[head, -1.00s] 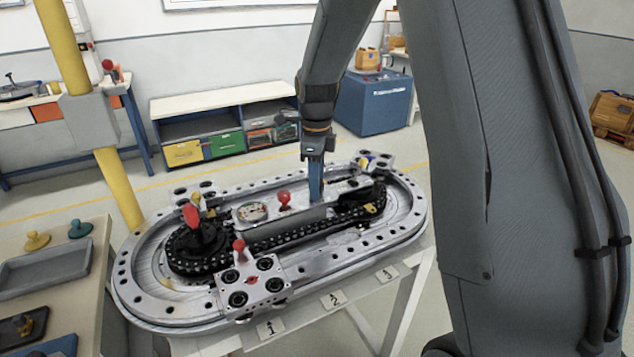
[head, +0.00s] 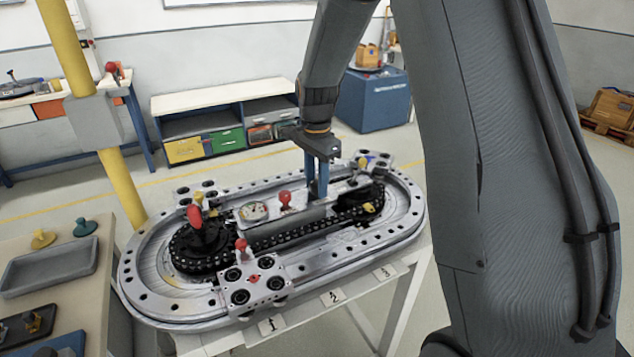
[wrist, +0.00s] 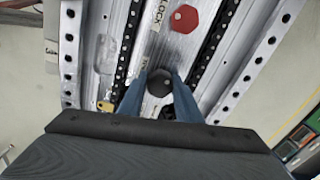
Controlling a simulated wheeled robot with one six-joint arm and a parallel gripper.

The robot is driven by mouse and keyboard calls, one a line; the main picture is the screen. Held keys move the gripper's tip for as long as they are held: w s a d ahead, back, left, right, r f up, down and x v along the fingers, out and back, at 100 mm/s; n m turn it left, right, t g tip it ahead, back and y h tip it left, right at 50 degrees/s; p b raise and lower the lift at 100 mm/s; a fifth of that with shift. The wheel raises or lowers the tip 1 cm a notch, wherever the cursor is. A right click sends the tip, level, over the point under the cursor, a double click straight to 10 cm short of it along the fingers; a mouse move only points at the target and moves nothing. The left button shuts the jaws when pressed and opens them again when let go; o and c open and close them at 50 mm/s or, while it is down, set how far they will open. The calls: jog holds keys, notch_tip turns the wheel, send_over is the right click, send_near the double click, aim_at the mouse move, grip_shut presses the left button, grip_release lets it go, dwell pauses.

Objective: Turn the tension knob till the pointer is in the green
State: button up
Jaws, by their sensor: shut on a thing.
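The tension knob (wrist: 159,83) is a dark round knob on the metal centre plate in the wrist view. My gripper (wrist: 159,80) points down at it with its two blue fingers on either side, shut on it. In the head view my gripper (head: 317,194) stands at the right part of the track's middle, and its fingers mostly hide the knob. The round gauge (head: 253,211) with a pale face sits left of the knob; its pointer and green zone are too small to read.
A red lock knob (head: 286,198) stands between gauge and gripper; it also shows in the wrist view (wrist: 186,18). A black chain (head: 290,233) runs along the oval track (head: 135,285). A red-handled lever (head: 195,215) and a red-knobbed carriage (head: 253,283) are further left.

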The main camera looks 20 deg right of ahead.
aim_at(316, 182)
jog(key=shift+n, duration=0.9)
jog(key=shift+w, duration=0.1)
jog(key=o, duration=1.1)
jog(key=shift+r, duration=0.1)
jog(key=shift+r+b, duration=1)
jog(key=shift+r, duration=2.85)
jog(key=s+f+n, duration=0.2)
jog(key=s+n, duration=0.2)
jog(key=s, duration=0.3)
jog(key=s+f+n+t, duration=0.1)
jog(key=s+f+n, duration=0.2)
jog(key=s, duration=0.5)
jog(key=s+f+n, duration=0.2)
jog(key=s+n, duration=0.2)
jog(key=s, duration=0.4)
jog(key=shift+s+f+n, duration=0.2)
jog(key=shift+f+n, duration=0.1)
jog(key=shift+n, duration=0.1)
